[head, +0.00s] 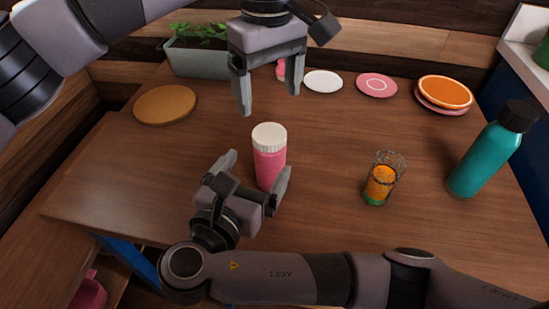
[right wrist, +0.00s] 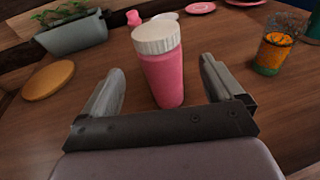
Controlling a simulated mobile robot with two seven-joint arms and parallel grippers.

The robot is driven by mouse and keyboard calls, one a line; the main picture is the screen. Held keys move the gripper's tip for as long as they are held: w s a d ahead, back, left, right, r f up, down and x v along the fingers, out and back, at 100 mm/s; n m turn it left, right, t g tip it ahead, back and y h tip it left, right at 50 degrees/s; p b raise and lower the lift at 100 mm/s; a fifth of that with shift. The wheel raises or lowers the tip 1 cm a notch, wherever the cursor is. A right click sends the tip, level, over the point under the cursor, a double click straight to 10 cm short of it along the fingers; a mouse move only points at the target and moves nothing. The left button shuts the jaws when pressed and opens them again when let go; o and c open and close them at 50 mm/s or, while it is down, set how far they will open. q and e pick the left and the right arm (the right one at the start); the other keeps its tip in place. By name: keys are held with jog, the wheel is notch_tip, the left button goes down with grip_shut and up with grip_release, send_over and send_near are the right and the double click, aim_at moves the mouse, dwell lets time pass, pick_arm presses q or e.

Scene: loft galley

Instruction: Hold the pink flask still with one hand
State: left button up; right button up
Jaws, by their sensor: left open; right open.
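The pink flask (head: 269,164) with a white ribbed lid stands upright on the wooden table, near its middle. In the right wrist view the flask (right wrist: 163,75) rises just beyond and between the open fingers. My right gripper (head: 259,172) is open, low at the flask's near side, with a finger on either side of it; I cannot tell whether either touches. My left gripper (head: 267,101) is open and empty, pointing down above and behind the flask, apart from its lid.
A glass with orange contents (head: 381,183) and a teal bottle (head: 482,160) stand to the right. Plates (head: 376,85) lie at the back right. A planter (head: 197,59) and a round wooden board (head: 165,105) are at the back left. The table's left part is clear.

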aim_at(270, 148)
pick_arm(q)
jog(key=shift+s, duration=0.1)
pick_arm(e)
jog(key=shift+x, duration=3.55)
